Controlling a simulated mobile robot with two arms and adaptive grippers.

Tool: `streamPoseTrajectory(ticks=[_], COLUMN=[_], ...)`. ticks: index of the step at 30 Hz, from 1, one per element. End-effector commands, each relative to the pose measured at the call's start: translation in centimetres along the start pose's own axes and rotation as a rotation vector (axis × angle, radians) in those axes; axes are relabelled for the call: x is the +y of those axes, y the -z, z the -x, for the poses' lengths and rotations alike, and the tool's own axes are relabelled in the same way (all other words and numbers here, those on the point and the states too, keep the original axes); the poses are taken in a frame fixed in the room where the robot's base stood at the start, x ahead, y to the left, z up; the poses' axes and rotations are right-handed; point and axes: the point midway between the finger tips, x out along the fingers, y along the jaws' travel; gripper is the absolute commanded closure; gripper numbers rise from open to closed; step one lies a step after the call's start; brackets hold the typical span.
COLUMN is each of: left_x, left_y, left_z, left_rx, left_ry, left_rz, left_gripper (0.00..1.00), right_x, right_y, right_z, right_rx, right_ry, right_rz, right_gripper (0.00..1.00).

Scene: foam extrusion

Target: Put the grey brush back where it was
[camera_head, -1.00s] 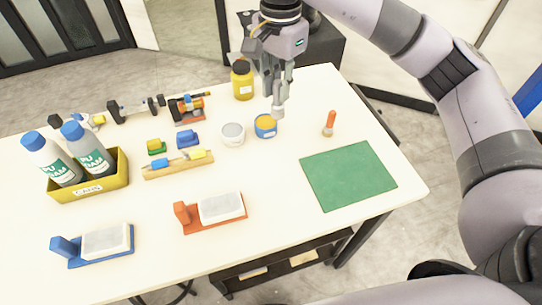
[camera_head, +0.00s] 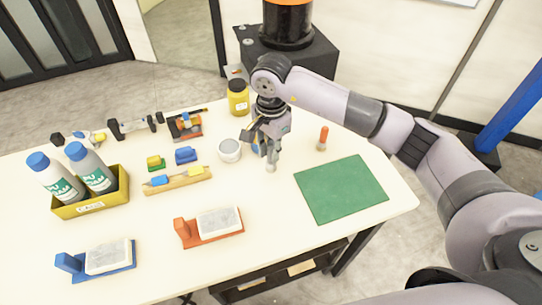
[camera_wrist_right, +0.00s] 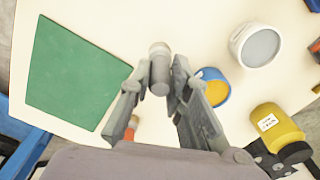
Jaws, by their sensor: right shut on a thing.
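My right gripper (camera_head: 270,148) is shut on the grey brush (camera_wrist_right: 160,72). In the right wrist view the brush is a short grey cylinder with a paler end, pinched between the two fingers (camera_wrist_right: 158,88). In the head view its pale lower end (camera_head: 271,167) shows below the fingers, over the white table between the blue tin and the green mat. I cannot tell whether it touches the table. My left gripper is not in view.
A blue tin (camera_wrist_right: 213,88), partly hidden behind my gripper in the head view, and a white tin (camera_head: 230,150) are close by. An orange brush (camera_head: 322,138) stands to the right, behind the green mat (camera_head: 341,188). A yellow jar (camera_head: 238,98) stands further back.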

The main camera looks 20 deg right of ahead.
Motion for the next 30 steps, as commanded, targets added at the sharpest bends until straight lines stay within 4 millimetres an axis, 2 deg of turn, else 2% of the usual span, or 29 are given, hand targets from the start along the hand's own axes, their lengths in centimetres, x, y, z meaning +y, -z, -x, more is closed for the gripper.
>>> streamPoseTrajectory(ticks=[8, 19, 20, 28, 30], left_x=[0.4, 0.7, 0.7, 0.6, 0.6], left_y=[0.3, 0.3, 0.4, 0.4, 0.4], left_z=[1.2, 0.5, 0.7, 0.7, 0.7], left_rx=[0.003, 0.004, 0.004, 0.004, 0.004], left_ry=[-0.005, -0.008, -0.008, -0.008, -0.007], left_rz=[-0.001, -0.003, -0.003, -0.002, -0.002], left_gripper=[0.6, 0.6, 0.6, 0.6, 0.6], right_x=[0.1, 0.1, 0.1, 0.1, 0.1], right_y=[-0.1, 0.0, 0.0, 0.0, 0.0], right_z=[-3.7, -4.3, -4.2, -4.1, -4.1], right_rx=[-0.001, 0.0, 0.0, 0.0, 0.0], right_ry=[-0.004, -0.001, -0.001, -0.001, -0.001], right_rz=[0.001, 0.001, 0.001, 0.001, 0.001], right_gripper=[1.0, 1.0, 0.82, 0.64, 0.63])
